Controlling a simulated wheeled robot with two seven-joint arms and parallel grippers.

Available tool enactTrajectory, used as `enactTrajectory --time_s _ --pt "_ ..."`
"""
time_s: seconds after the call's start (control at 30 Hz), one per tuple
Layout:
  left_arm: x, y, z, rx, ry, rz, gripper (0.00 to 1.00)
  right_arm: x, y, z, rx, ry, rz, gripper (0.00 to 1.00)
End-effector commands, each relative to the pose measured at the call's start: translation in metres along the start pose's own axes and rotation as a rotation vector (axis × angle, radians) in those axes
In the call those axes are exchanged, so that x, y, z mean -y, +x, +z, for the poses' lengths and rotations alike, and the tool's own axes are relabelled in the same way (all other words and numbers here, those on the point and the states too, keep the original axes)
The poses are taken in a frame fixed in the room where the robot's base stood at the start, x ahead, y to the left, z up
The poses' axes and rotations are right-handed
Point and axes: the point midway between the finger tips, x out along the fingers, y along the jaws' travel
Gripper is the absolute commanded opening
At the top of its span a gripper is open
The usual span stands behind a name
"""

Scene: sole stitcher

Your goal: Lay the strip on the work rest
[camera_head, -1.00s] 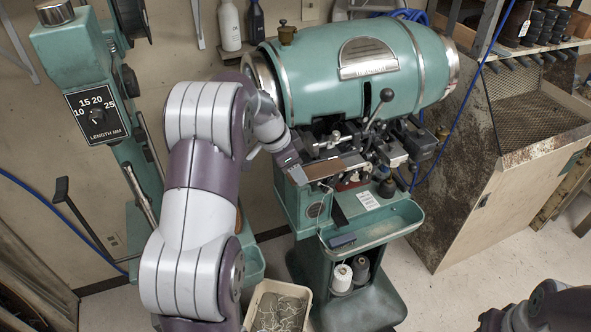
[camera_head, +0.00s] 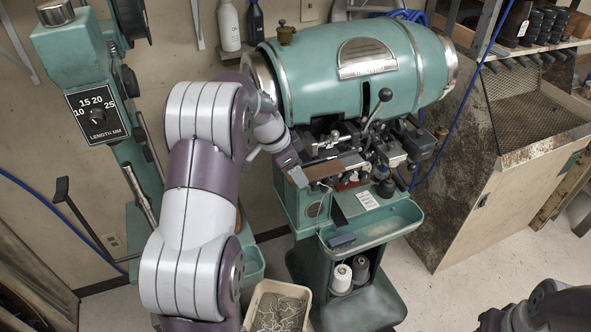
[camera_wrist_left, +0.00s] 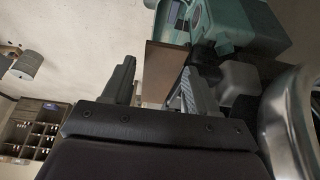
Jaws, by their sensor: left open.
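The brown strip (camera_head: 325,171) lies at the front of the green stitching machine (camera_head: 345,75), with its right part over the work rest area (camera_head: 354,160). Whether it rests flat there is hard to tell. My left gripper (camera_head: 299,176) is at the strip's left end. In the left wrist view the strip (camera_wrist_left: 164,72) shows between the spread fingers of my open left gripper (camera_wrist_left: 155,85), nearer the right finger and apart from the left one. Part of the strip is hidden behind the gripper. My right gripper is not in view; only part of that arm shows at the bottom right.
A black-knobbed lever (camera_head: 385,95) stands over the work area. A green tray (camera_head: 375,225) juts out below it. A bin of scraps (camera_head: 278,307) stands on the floor in front. A rusty cabinet (camera_head: 500,180) is at the right, and a green machine with a dial (camera_head: 97,115) at the left.

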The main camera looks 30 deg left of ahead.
Motion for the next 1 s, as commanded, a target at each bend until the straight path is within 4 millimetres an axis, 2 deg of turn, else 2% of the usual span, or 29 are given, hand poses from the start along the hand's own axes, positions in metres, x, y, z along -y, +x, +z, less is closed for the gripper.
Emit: enactTrajectory --time_s 0.37,1.0 --pt "-0.001 0.004 0.010 0.007 -0.005 0.006 0.67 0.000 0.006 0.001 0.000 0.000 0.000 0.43" --pt "0.000 -0.013 0.038 0.001 -0.002 0.000 0.67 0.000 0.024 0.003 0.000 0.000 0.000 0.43"
